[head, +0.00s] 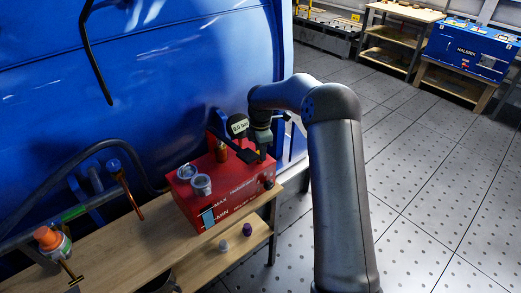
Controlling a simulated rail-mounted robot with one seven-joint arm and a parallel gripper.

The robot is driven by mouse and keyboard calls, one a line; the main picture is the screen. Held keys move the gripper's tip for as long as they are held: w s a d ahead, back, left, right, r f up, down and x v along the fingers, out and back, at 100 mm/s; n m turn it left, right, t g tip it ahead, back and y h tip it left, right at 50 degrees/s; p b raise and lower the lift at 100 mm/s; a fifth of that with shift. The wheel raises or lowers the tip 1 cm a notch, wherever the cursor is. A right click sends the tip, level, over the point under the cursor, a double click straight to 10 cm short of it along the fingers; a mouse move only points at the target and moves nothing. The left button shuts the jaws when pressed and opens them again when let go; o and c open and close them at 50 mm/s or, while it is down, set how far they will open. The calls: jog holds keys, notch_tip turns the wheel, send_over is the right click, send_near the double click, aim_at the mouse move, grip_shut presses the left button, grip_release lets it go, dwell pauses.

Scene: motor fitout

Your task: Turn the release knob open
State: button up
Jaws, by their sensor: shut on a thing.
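The red unit (228,204) with MAX and MIN marks stands on the wooden bench in the head view. My gripper (261,153) points down at the right rear of its top, beside the round gauge (238,125). It is shut on the release knob there, which the fingers and a black part hide almost fully. The knob's turn angle cannot be seen. The gauge reads in bar, but its digits are too small to read surely. A small dark round part (269,184) shows low on the unit's right front.
An orange-capped bottle (51,241) and a copper-coloured handle (131,197) are at the left. A large blue body (170,75) rises close behind.

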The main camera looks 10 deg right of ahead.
jog(key=shift+w+r, duration=0.1)
jog(key=shift+r, duration=0.05)
jog(key=o, duration=1)
jog(key=shift+c, duration=0.2)
notch_tip(320, 180, up, 17)
jog(key=b, duration=0.1)
jog(key=shift+r, duration=0.15)
